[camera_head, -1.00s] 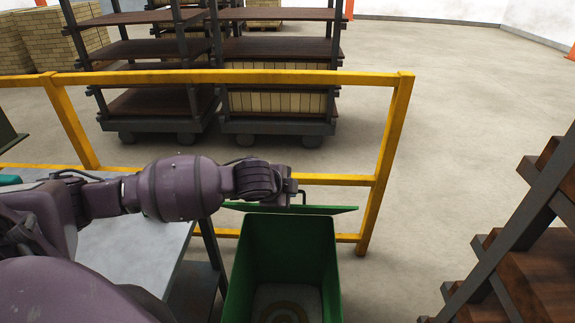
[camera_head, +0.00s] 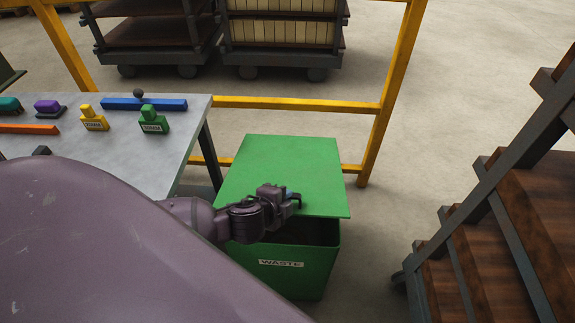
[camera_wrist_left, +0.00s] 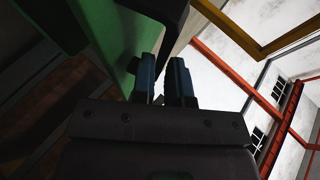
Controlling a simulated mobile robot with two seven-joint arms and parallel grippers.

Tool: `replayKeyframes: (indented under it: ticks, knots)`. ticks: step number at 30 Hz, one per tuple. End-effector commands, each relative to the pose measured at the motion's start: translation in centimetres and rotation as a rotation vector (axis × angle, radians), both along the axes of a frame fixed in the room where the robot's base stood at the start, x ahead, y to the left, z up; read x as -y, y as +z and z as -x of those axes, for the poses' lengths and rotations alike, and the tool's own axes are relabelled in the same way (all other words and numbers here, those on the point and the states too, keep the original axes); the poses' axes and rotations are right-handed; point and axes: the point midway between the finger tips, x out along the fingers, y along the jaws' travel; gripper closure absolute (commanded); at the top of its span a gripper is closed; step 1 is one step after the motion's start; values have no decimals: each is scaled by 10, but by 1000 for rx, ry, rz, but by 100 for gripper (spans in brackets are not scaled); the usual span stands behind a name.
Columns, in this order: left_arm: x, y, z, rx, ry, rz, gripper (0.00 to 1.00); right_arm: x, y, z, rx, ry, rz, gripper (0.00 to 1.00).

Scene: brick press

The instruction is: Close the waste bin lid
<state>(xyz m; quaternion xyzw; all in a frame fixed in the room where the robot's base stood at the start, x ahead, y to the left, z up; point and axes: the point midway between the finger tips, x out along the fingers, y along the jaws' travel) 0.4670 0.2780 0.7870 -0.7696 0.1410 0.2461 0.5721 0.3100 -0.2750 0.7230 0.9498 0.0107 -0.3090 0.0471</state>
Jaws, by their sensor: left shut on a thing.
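The green waste bin (camera_head: 318,262) stands on the floor with a white WASTE label on its front. Its green lid (camera_head: 285,165) is hinged at the far side and is partly lowered. A dark gap shows under the lid's near edge. My left gripper (camera_head: 292,196) is at the lid's near edge. In the left wrist view the blue fingers (camera_wrist_left: 165,80) are close together at a dark handle (camera_wrist_left: 168,40) on the green lid (camera_wrist_left: 115,35). The grip itself is partly hidden. My right gripper is not in view.
A grey table (camera_head: 190,115) with coloured blocks and stamps stands to the left of the bin. A yellow rail (camera_head: 300,104) runs behind it. Floor between bin and rack is clear.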

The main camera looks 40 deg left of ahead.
Motion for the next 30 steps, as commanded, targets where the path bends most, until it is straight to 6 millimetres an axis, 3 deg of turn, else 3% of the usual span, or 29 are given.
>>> replayKeyframes:
  ticks: [1, 6, 15, 20, 21, 23, 30]
  knots:
    - [2, -31, 8, -23, 5, 4, 100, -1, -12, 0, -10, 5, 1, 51]
    - [8, -80, 17, -22, 5, 4, 100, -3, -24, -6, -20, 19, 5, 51]
    - [11, -133, 23, -15, 5, 1, 100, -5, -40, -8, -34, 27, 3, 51]
    - [11, -124, 20, -2, 3, -2, 100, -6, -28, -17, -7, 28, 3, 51]
    - [10, -124, 20, -1, 3, -2, 75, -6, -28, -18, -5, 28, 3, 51]
    - [11, -123, 19, -1, 3, -2, 66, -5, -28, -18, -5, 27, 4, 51]
    - [11, -123, 20, -2, 1, -1, 66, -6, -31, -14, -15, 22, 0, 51]
